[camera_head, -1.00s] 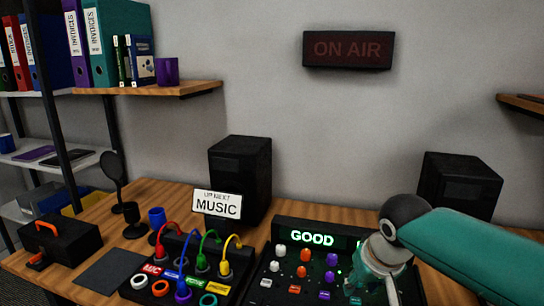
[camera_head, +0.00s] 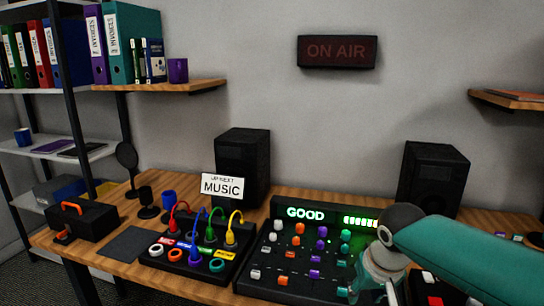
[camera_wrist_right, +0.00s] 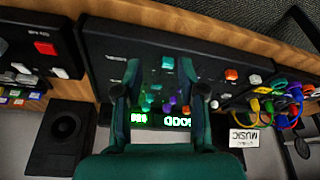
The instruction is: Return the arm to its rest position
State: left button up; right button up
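My right arm (camera_head: 460,250) is teal and comes in from the right in the head view. Its gripper (camera_head: 368,290) points down over the right part of the black mixer (camera_head: 262,268), partly cut off by the lower edge. In the right wrist view my right gripper (camera_wrist_right: 160,68) has its two fingers apart with nothing between them, above the mixer's coloured knobs. From these frames I cannot tell whether the fingertips touch the mixer. The mixer display reads GOOD beside a row of green bars. My left gripper is not in view.
A cable box (camera_head: 190,258) with red, blue, green and yellow plugs stands left of the mixer. Two black speakers (camera_head: 243,165) (camera_head: 432,178) stand behind. A MUSIC sign (camera_head: 222,187), a toolbox (camera_head: 80,220) and a microphone (camera_head: 127,160) are on the wooden desk. A flat dark pad (camera_head: 125,243) lies in front.

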jog(key=s+f+g, duration=0.3)
jog(key=s+f, duration=0.1)
jog(key=f, duration=0.8)
jog(key=s+f+g, duration=0.3)
jog(key=s+f, duration=0.1)
jog(key=f, duration=0.8)
jog(key=s+a+f+m+y, duration=0.15)
jog(key=s+a+f, duration=0.25)
jog(key=s+f, duration=0.45)
jog(key=s+a+f+m+y, duration=0.1)
jog(key=s+a+f+y, duration=0.2)
jog(key=s+f, duration=0.55)
notch_tip(320, 180, up, 16)
jog(key=w+t+p, duration=0.2)
jog(key=p, duration=1.3)
jog(key=shift+w+d+r+t, duration=0.2)
jog(key=shift+w+d+t, duration=0.1)
jog(key=shift+t, duration=0.1)
jog(key=shift+h, duration=0.25)
